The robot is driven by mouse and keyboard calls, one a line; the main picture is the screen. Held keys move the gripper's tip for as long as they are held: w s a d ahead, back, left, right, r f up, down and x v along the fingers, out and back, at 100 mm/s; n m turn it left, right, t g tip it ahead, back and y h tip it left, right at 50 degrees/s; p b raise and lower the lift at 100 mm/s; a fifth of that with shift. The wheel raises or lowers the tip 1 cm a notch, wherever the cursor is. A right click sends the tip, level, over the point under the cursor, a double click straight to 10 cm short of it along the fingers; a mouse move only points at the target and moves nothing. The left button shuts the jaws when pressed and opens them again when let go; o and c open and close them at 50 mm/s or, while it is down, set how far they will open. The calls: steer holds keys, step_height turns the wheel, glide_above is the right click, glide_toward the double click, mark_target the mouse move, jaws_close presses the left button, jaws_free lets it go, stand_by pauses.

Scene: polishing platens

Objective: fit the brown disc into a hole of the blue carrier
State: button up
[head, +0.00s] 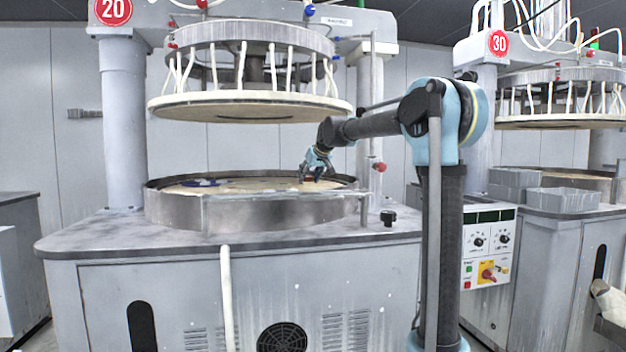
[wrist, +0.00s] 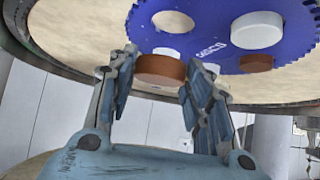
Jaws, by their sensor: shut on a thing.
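The blue carrier (wrist: 215,62) lies flat on the pale platen (wrist: 80,40) in the wrist view; blue also shows in the head view (head: 203,183). One carrier hole (wrist: 173,22) shows the pale platen through it. A white disc (wrist: 257,29) and another brown disc (wrist: 257,63) sit at other places in the carrier. My gripper (wrist: 160,72) is shut on a brown disc (wrist: 160,70), held between its fingers in front of the carrier edge. This disc partly hides a white round spot (wrist: 165,51). My gripper also shows low over the platen in the head view (head: 316,172).
A metal rim (head: 270,213) rings the platen. A large round upper plate (head: 250,104) hangs above it, and a grey column (head: 122,130) stands at left. A small black knob (head: 388,217) stands on the machine top. A second machine is at right.

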steer(key=shift+s+f+x, duration=0.15)
steer(key=shift+s+x, duration=0.05)
steer(key=shift+x, duration=0.8)
steer(key=shift+s+f+x, duration=0.1)
steer(key=shift+s+x, duration=0.05)
steer(key=shift+x, duration=0.9)
steer(key=shift+a+f, duration=0.15)
steer(key=shift+f, duration=1)
steer(key=shift+s+f, duration=0.25)
steer(key=shift+f, duration=0.1)
steer(key=shift+s, duration=0.1)
steer(key=o, duration=1.1)
steer(key=shift+f, duration=0.1)
steer(key=shift+o, duration=0.3)
steer(key=shift+w+f, duration=0.35)
steer(key=shift+s+r, duration=0.15)
steer(key=shift+s, duration=0.05)
steer(key=shift+s+r, duration=0.1)
